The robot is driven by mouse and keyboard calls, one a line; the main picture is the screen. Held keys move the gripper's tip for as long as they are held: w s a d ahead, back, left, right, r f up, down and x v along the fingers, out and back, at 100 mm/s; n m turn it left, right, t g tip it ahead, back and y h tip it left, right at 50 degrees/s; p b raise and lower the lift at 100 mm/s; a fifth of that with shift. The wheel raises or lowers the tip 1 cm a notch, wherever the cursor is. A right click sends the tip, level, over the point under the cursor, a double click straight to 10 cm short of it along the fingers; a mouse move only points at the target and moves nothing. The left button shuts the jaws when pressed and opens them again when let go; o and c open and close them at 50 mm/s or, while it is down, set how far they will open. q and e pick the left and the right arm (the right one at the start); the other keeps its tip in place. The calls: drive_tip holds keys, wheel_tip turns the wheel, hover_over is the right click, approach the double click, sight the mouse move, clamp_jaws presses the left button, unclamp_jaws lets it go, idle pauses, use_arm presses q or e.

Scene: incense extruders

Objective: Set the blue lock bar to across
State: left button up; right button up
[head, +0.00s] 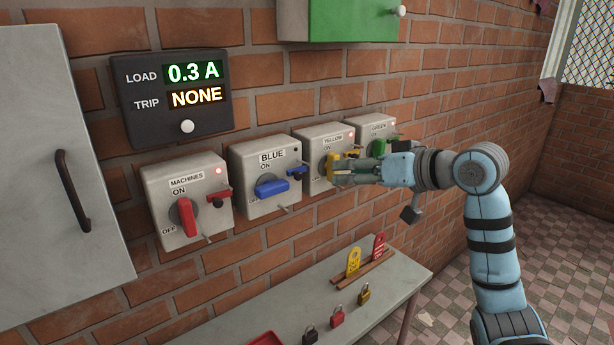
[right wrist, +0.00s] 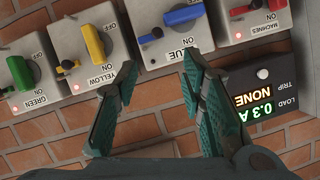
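The blue switch box (head: 265,205) hangs on the brick wall between the machines box and the yellow box. Its large blue handle (head: 271,188) lies nearly level. The small blue lock bar (head: 297,171) is at the box's right side, slightly tilted; its exact setting is hard to tell. In the right wrist view, upside down, the lock bar (right wrist: 150,36) and blue handle (right wrist: 183,14) show beyond the fingertips. My right gripper (head: 336,171) is in front of the yellow box, right of the blue lock bar. Its fingers are apart and empty (right wrist: 150,78). My left gripper is out of view.
The machines box (head: 170,190) with a red handle is at left, the yellow box (head: 314,147) and green box (head: 375,123) at right. A load panel (head: 150,115) is above. A table (head: 405,275) with padlocks and tags stands below. A grey cabinet (head: 50,230) is far left.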

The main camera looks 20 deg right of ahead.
sight(300, 176)
drive_tip(key=p+x, duration=0.1)
drive_tip(key=x, duration=1.2)
drive_tip(key=shift+w+f+p, duration=0.1)
drive_tip(key=shift+w+p, duration=0.15)
drive_tip(key=shift+p, duration=0.1)
drive_tip(key=shift+w+a+f, duration=0.15)
drive_tip(key=shift+w+f, duration=0.05)
drive_tip(key=shift+w, duration=0.1)
drive_tip(key=shift+c, duration=0.8)
clamp_jaws()
